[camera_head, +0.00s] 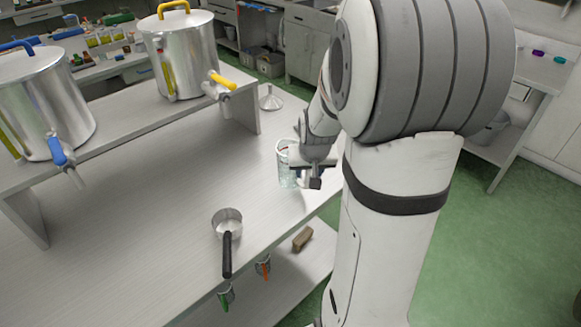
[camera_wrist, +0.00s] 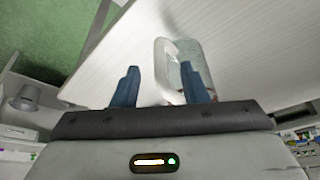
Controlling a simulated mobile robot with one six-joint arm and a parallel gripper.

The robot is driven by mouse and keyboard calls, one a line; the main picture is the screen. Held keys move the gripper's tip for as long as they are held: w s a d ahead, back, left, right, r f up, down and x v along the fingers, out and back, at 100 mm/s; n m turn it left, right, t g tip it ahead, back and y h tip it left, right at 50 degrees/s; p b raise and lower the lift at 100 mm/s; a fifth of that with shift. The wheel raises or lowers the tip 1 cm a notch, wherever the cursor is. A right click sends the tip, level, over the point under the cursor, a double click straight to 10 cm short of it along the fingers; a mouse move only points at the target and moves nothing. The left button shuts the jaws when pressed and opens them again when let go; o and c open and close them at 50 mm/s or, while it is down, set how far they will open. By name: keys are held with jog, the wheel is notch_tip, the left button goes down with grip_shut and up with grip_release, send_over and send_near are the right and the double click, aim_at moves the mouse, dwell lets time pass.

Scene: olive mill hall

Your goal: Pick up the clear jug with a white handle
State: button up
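The clear jug (camera_head: 286,172) stands on the grey table near its right edge, partly hidden behind my gripper in the head view. In the wrist view the jug (camera_wrist: 190,52) is ahead of my gripper, with its white handle (camera_wrist: 161,67) toward me. My gripper (camera_wrist: 160,78) is open there, its two dark blue fingers wide apart. The handle appears in the gap between them, nearer the right finger, which overlaps the jug's body. I cannot tell whether a finger touches it. In the head view my gripper (camera_head: 313,172) is beside the jug.
A saucepan with a dark handle (camera_head: 227,250) stands at the table's front edge. A metal funnel (camera_head: 270,100) is farther back. Two steel drums with taps, one yellow (camera_head: 180,62) and one blue (camera_head: 42,105), stand on a raised shelf. A brown block (camera_head: 302,239) lies on the lower shelf.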

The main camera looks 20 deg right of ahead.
aim_at(309, 173)
jog(key=shift+p+x, duration=0.35)
jog(key=shift+x, duration=2.05)
jog(key=shift+w+d, duration=0.1)
jog(key=shift+w, duration=0.1)
jog(key=shift+c, duration=0.4)
jog(key=shift+r, duration=0.1)
grip_shut()
